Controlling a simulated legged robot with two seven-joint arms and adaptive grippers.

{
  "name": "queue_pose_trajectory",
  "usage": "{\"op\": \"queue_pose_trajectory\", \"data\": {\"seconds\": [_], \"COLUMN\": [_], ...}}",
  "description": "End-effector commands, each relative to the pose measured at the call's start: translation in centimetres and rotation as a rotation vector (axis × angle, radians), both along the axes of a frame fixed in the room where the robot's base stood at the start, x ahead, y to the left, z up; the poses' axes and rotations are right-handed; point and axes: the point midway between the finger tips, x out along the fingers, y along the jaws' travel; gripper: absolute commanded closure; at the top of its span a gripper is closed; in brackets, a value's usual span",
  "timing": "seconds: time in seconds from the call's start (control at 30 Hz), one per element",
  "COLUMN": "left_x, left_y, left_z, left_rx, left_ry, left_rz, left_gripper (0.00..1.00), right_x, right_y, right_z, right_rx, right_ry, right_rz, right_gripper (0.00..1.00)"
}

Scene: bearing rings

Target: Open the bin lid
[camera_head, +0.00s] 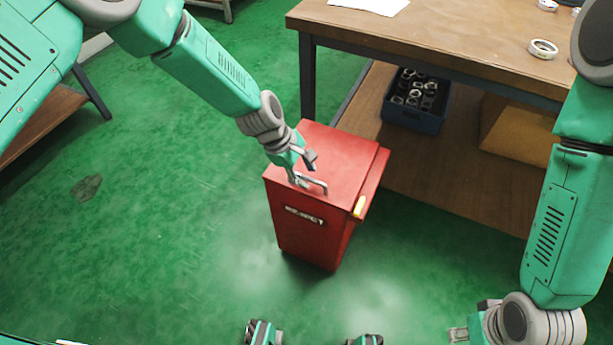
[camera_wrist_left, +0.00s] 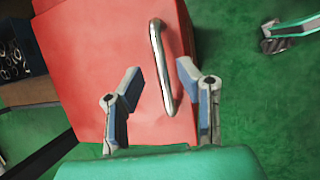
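The red bin (camera_head: 310,225) stands on the green floor with its red lid (camera_head: 335,155) lying closed on top. A metal bar handle (camera_head: 316,185) is on the lid near its front edge; it also shows in the left wrist view (camera_wrist_left: 160,65). My left gripper (camera_head: 302,170) is over the lid at the handle. In the left wrist view its fingers (camera_wrist_left: 158,85) are apart, with the handle between them and not clamped. My right gripper (camera_head: 458,334) is low at the bottom right, away from the bin; its fingers are too small to judge.
A wooden workbench (camera_head: 450,45) stands behind the bin, with bearing rings (camera_head: 543,48) on top. A blue crate (camera_head: 412,115) of rings and a cardboard box (camera_head: 520,130) sit on its lower shelf. The floor left of the bin is clear.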

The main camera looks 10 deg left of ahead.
Motion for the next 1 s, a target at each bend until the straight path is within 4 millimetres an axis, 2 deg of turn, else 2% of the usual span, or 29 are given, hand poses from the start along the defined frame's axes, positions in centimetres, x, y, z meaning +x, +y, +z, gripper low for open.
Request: {"op": "queue_pose_trajectory", "data": {"seconds": [0.37, 0.47, 0.77, 1.0], "left_x": [0.0, 0.0, 0.1, 0.8], "left_y": [-0.3, -0.3, -0.4, -0.8], "left_z": [-0.6, -0.6, -0.2, 2.2], "left_rx": [0.000, 0.000, -0.001, -0.002], "left_ry": [0.000, 0.000, -0.001, -0.005], "left_rz": [-0.001, -0.001, -0.002, -0.002], "left_gripper": [0.69, 1.00, 1.00, 1.00], "right_x": [0.0, 0.0, 0.0, 0.0], "right_y": [0.0, 0.0, 0.0, 0.0], "right_z": [-0.2, -0.2, 0.1, 1.8], "right_rx": [0.000, 0.000, 0.000, 0.000], "right_ry": [0.000, 0.000, 0.000, 0.000], "right_rz": [0.001, 0.001, 0.000, 0.000], "right_gripper": [0.67, 0.67, 0.67, 0.67]}}
